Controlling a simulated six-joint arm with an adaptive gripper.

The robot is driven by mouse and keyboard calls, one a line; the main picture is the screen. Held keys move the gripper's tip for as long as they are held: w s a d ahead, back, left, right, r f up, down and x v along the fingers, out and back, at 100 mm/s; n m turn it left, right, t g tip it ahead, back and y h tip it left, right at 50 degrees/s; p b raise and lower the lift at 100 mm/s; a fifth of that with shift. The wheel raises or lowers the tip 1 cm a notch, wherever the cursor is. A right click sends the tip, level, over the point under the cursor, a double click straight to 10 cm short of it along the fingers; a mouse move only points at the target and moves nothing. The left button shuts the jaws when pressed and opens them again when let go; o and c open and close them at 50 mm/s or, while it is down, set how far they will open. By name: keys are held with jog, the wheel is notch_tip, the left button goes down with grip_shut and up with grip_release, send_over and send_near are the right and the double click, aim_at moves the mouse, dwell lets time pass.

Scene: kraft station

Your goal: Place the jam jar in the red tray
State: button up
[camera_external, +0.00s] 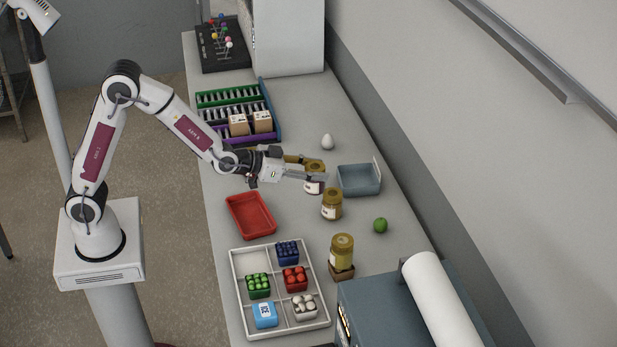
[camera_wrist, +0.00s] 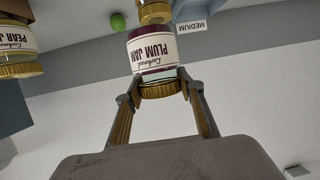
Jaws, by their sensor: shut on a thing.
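The plum jam jar (camera_wrist: 155,52) has a white label, dark contents and a gold lid. In the wrist view its lid end sits between the two fingers of my gripper (camera_wrist: 160,92), which is shut on it. In the external view my gripper (camera_external: 315,170) is over the counter, right of the red tray, and partly hides the jar (camera_external: 314,188). I cannot tell whether the jar touches the counter. The red tray (camera_external: 250,236) is empty and lies to the left of and nearer than my gripper; it does not show in the wrist view.
Another jar (camera_external: 331,206) stands close by, and a jar (camera_external: 342,250) sits on a brown block. A blue-grey bin (camera_external: 359,181) is right of my gripper. A green ball (camera_external: 380,225), an egg (camera_external: 327,142) and a white compartment tray (camera_external: 240,305) are around. Counter between jar and red tray looks clear.

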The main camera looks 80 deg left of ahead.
jog(key=shift+s+d+r+n, duration=0.15)
jog(key=shift+d+r, duration=0.15)
jog(key=shift+d, duration=0.45)
jog(key=shift+d+r+n, duration=0.15)
jog(key=shift+d+r, duration=0.1)
jog(key=shift+d, duration=0.45)
jog(key=s+a+f+n+g+y, duration=0.1)
jog(key=s+a+n+g+y, duration=0.2)
jog(key=s, duration=0.6)
jog(key=s+a+f+n+g+y, duration=0.1)
jog(key=s+a+n+g+y, duration=0.3)
jog(key=s+n+y, duration=0.3)
jog(key=shift+s+a+n+y, duration=0.4)
jog(key=shift+s+a+y, duration=0.25)
jog(key=shift+s, duration=0.45)
jog(key=shift+d+f, duration=0.1)
jog(key=shift+f, duration=0.05)
send_over(251, 218)
notch_tip(251, 218, down, 6)
jog(key=shift+f, duration=0.2)
jog(key=shift+f, duration=1.75)
